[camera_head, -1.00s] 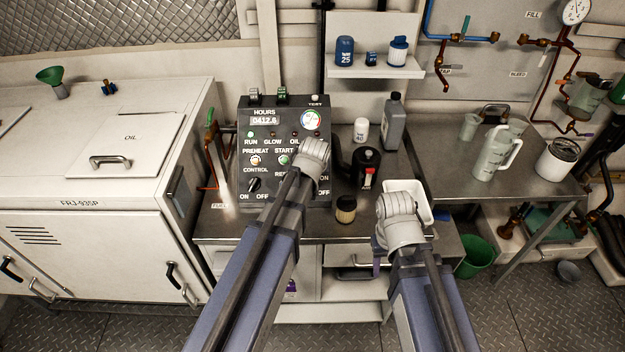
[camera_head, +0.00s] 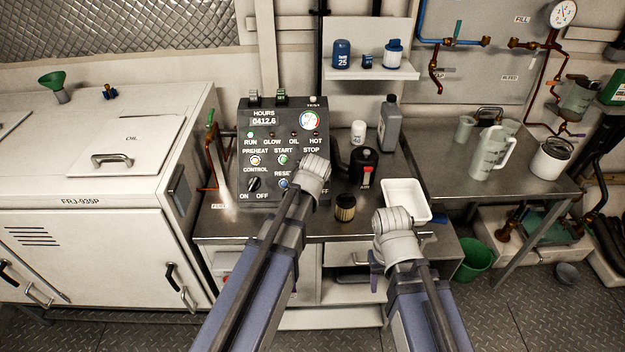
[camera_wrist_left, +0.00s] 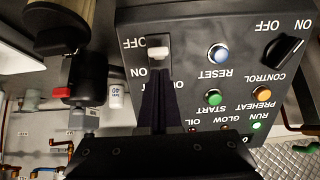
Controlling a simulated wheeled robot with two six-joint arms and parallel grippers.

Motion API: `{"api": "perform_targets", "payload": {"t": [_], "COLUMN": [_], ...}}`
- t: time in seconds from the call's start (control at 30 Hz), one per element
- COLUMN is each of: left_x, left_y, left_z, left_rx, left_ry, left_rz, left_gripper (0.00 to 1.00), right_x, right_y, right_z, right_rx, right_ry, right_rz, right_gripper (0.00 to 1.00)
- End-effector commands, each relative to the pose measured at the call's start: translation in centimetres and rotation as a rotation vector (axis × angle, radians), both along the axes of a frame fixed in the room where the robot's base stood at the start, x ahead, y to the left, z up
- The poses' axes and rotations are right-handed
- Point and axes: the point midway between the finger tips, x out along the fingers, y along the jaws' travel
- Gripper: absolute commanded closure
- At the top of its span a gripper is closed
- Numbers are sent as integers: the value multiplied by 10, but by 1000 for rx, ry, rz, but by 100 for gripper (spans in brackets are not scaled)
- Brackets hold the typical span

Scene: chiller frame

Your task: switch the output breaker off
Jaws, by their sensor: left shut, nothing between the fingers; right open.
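The output breaker (camera_wrist_left: 158,54) is a white toggle in a dark slot on the black control panel (camera_head: 243,135). The left wrist view shows it upside down, with OFF and ON lettered beside the slot; the toggle sits nearer the OFF lettering. My left gripper (camera_wrist_left: 158,76) is shut and empty, its dark fingertips at the slot on the ON side, right by the toggle. I cannot tell whether they touch. In the head view, my left wrist hides the breaker and fingers. My right gripper (camera_head: 376,264) is open in front of the bench, partly hidden by its wrist.
The panel also carries a blue RESET button (camera_wrist_left: 218,54), a green START button (camera_wrist_left: 214,97) and a black CONTROL knob (camera_wrist_left: 284,50). Right of the panel on the bench (camera_head: 225,226) stand a black-and-red canister (camera_head: 363,163), a small filter (camera_head: 345,207) and a white tray (camera_head: 404,188).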

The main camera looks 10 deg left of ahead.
Motion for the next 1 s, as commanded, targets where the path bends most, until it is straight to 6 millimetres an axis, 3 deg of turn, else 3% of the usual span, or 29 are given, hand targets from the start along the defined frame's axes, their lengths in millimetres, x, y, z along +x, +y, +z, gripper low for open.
{"api": "perform_targets", "payload": {"t": [0.33,0.73,1.0], "left_x": [-14,-15,-31], "left_y": [-4,-4,-2], "left_z": [1,1,17], "left_rx": [0,0,0], "left_ry": [1,1,1], "left_rz": [0,0,0], "left_gripper": [100,100,100], "right_x": [0,0,0], "right_y": [0,0,0], "right_z": [1,1,17], "right_rx": [0,0,0], "right_ry": [0,0,0], "right_rz": [0,0,0], "right_gripper": [50,50,50]}}
